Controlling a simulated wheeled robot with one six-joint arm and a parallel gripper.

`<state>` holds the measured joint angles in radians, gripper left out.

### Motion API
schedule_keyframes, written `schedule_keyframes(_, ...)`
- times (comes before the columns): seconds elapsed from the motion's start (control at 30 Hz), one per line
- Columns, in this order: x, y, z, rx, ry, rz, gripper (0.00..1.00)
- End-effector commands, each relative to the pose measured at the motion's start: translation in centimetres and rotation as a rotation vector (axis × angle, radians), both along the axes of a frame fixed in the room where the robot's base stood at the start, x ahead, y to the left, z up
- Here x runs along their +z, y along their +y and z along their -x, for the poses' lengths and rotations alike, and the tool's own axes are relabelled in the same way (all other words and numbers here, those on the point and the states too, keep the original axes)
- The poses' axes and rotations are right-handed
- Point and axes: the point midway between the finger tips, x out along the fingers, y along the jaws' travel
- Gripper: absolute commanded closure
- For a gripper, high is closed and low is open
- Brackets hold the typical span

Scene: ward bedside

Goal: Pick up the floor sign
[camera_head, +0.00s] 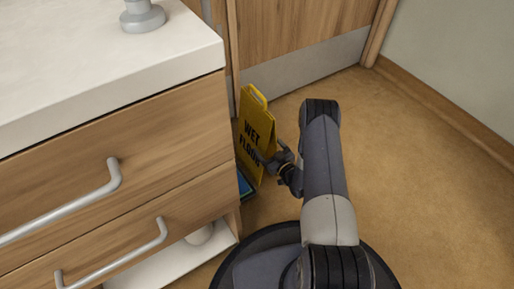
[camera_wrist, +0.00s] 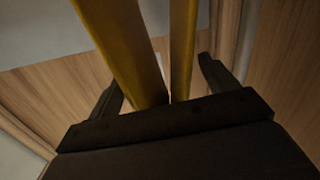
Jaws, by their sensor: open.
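A yellow floor sign (camera_head: 254,136) reading "WET FLOOR" stands upright on the floor, close to the corner of the drawer cabinet in the head view. Its lower left part is hidden by the cabinet. My gripper (camera_head: 282,158) is at the sign's right side. In the wrist view the sign's two yellow panels (camera_wrist: 127,48) run up between the fingers of my open gripper (camera_wrist: 160,83). One finger is on each side, with gaps between the fingers and the panels. I cannot tell whether the sign touches the palm.
The wooden cabinet (camera_head: 130,138) with metal drawer handles fills the left. A blue item (camera_head: 244,185) lies on the floor by its corner. A wooden door (camera_head: 300,35) stands behind the sign. The brown floor (camera_head: 420,170) to the right is clear up to the wall.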

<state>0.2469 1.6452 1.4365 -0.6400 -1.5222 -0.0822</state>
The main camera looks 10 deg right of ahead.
Motion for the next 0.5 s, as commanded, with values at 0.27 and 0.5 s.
schedule_keyframes(0.27,-0.1,1.2,-2.8,0.001,-0.001,0.002,0.19)
schedule_keyframes(0.5,0.0,1.1,-2.8,0.0,0.001,0.001,0.21)
